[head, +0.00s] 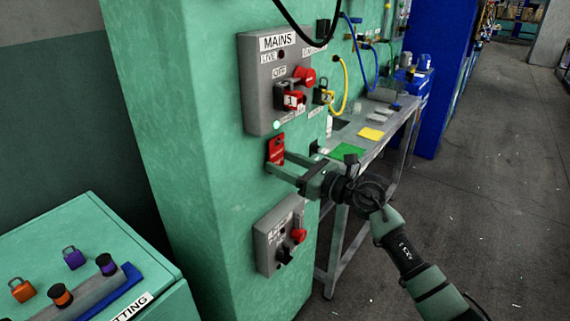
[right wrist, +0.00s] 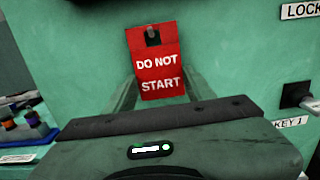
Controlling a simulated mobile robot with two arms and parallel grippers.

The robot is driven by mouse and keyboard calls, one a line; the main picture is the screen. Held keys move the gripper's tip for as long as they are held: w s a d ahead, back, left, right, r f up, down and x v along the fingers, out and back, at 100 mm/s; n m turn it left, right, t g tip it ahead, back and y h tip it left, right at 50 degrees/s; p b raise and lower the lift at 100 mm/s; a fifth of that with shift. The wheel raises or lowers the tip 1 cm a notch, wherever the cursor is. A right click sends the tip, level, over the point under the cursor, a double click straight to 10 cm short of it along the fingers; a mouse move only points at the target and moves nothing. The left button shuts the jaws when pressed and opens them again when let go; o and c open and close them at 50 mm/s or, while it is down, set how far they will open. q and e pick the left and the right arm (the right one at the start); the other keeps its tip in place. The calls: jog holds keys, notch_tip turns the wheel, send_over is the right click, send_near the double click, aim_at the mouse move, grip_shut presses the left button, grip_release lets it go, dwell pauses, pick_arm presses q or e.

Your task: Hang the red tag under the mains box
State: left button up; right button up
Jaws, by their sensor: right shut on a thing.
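The red tag (head: 276,148) is upright just below the grey mains box (head: 258,95) on the green cabinet face. In the right wrist view the tag (right wrist: 158,75) reads DO NOT START, with a dark slot or peg at its top middle. The gripper body hides what lies below the tag in the wrist view. My left gripper is not in view.
A smaller grey box (head: 268,238) with a red knob sits lower on the cabinet. A padlock (head: 324,92) hangs right of the mains box. A workbench (head: 350,150) stands behind on the right. A green cabinet (head: 60,250) with padlocks is at lower left. Floor at right is free.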

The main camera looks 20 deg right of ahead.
dwell(0.3)
jog(key=o, duration=1.1)
jog(key=shift+c, duration=0.2)
